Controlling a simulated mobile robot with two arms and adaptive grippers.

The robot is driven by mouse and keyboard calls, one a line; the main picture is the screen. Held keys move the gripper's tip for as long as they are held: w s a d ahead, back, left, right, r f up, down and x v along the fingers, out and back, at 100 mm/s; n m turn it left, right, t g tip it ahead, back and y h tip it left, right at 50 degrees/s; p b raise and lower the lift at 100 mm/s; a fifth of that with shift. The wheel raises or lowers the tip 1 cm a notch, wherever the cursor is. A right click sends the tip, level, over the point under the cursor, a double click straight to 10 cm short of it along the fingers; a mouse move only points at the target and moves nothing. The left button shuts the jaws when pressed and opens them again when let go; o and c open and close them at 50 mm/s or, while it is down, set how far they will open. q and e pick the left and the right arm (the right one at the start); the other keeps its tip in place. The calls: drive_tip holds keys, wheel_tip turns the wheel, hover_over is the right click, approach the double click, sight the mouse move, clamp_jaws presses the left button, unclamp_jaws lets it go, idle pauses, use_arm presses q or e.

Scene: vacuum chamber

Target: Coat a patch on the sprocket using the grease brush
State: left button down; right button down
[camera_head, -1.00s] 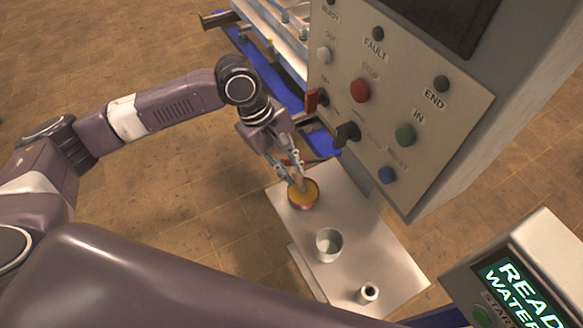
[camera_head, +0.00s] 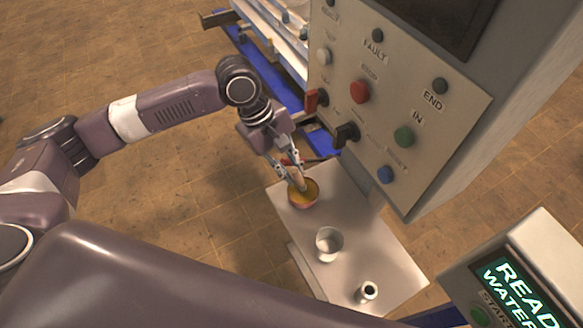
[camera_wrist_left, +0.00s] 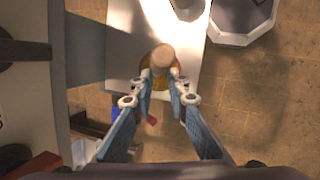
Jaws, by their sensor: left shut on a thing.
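My left gripper (camera_head: 294,178) is over the far end of a pale metal shelf. It is shut on the grease brush (camera_head: 298,182), a light wooden handle between the fingers. The handle's rounded end (camera_wrist_left: 163,58) shows in the left wrist view. The brush stands in or just over a round pot of yellow-orange grease (camera_head: 308,195); the pot's rim shows around it in the left wrist view, and the bristles are hidden. No sprocket can be made out for sure. My right gripper is not in view.
A pale cup (camera_head: 328,243) and a small hollow cylinder (camera_head: 367,292) stand on the shelf (camera_head: 352,222). A control panel (camera_head: 400,100) with knobs and buttons overhangs its right side. A box with a lit screen (camera_head: 515,285) is at lower right. Open floor lies left.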

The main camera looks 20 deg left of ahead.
use_arm(q)
drive_tip(key=shift+s+f+p, duration=0.15)
drive_tip(key=shift+p, duration=0.2)
idle(1.2)
wheel_tip(320, 180, up, 7)
drive_tip(key=p, duration=0.8)
idle(0.3)
idle(0.7)
